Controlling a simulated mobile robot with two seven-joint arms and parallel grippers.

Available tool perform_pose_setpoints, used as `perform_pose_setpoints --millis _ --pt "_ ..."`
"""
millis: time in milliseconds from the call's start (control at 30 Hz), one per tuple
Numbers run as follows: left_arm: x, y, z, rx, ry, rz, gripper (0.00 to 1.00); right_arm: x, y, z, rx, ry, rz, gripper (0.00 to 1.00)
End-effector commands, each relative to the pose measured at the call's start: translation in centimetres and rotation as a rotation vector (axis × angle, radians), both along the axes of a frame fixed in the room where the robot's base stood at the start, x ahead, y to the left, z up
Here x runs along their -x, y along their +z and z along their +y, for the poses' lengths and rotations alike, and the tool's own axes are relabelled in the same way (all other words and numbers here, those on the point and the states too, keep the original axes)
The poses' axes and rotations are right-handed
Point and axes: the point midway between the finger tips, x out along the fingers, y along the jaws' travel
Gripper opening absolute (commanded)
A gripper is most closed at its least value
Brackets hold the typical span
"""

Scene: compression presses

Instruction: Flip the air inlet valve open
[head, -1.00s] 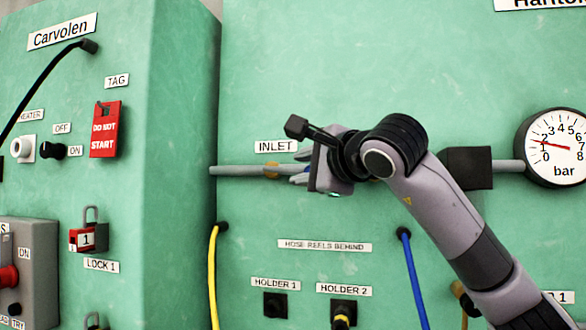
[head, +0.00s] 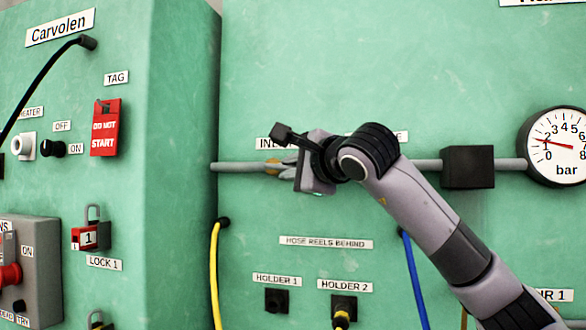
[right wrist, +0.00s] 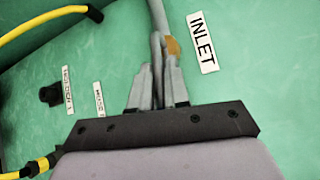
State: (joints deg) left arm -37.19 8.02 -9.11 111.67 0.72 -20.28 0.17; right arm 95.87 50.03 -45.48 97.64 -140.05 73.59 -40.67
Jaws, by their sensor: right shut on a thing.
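The air inlet valve shows as a small brass-coloured body (head: 272,167) on the grey pipe, below the INLET label (head: 267,143). In the right wrist view the brass body (right wrist: 172,46) sits just beyond my fingertips. My right gripper (head: 290,164) is at the pipe, just right of the brass body. In the right wrist view its fingers (right wrist: 158,75) are close together, shut on the valve handle, which is mostly hidden between them. The handle's exact angle cannot be told. My left gripper is not in view.
The grey pipe (head: 235,167) runs right to a black block (head: 467,167) and a pressure gauge (head: 555,146). Yellow (head: 215,270) and blue (head: 413,280) hoses hang below. The Carvolen cabinet (head: 185,100) juts out at left.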

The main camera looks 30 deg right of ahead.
Motion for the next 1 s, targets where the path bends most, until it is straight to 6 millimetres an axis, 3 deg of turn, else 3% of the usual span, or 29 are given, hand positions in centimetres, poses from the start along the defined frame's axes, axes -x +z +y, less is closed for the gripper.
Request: perform_pose_setpoints --millis 300,600,633,667,1000 --pt "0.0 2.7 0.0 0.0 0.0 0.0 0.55 0.0 0.9 -0.2 0.065 -0.006 0.08 0.0" --pt "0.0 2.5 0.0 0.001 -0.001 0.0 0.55 0.0 0.7 -0.3 0.072 -0.007 0.084 0.0" --pt "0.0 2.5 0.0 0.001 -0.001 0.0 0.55 0.0 0.7 -0.3 0.072 -0.007 0.084 0.22" --pt "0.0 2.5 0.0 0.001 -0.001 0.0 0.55 0.0 0.7 -0.3 0.072 -0.007 0.084 0.32" --pt "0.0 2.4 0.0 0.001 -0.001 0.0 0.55 0.3 0.7 -0.1 0.072 -0.003 0.083 0.33"
